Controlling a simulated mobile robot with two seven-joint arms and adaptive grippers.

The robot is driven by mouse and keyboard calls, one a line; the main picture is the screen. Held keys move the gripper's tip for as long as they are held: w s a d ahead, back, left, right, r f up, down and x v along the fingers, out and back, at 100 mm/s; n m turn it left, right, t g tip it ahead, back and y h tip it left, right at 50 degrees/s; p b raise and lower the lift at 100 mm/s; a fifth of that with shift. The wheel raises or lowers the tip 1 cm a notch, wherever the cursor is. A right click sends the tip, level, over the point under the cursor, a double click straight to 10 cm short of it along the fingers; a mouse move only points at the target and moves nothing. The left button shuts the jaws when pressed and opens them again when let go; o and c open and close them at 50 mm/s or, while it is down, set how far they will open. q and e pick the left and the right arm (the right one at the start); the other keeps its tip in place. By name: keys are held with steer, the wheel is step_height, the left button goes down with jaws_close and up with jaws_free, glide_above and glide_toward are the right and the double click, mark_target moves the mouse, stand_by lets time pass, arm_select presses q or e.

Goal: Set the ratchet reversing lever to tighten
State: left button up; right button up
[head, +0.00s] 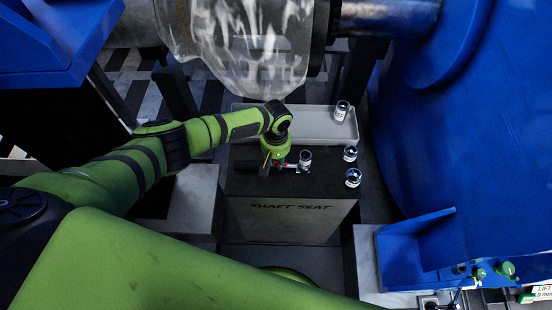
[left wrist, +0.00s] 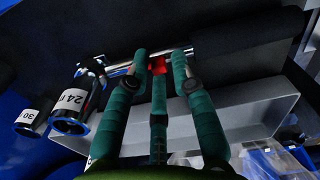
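My left gripper (head: 275,160) points down over the black top of the shaft seat box. A chrome bar with a red part, which looks like the ratchet (head: 287,165), lies at its fingertips. In the left wrist view, the green fingers of my left gripper (left wrist: 159,60) reach the chrome ratchet bar (left wrist: 118,66). The red part (left wrist: 158,65) shows between the outer fingertips, at the tip of the middle finger. I cannot tell whether the fingers are closed on the bar. The reversing lever's setting is not readable. My right gripper is not in view.
A socket (head: 305,158) stands close right of the ratchet; the left wrist view shows one marked 24 (left wrist: 75,110). Two blue-rimmed sockets (head: 350,153) (head: 353,177) stand farther right. A grey tray (head: 240,116) behind holds another socket (head: 342,110). Blue motor housing (head: 425,130) bounds the right.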

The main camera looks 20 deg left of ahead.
arm_select(q)
jaws_close()
steer(key=n+p, duration=0.2)
steer(key=s+p, duration=0.1)
steer(key=shift+d+r+n, duration=0.25)
steer(key=shift+d+n, duration=0.05)
steer(key=shift+n, duration=0.1)
steer(key=shift+n+p, duration=0.45)
steer(key=shift+n, duration=0.05)
steer(key=shift+w+f, duration=0.1)
steer(key=shift+f, duration=0.1)
steer(key=shift+w, duration=0.1)
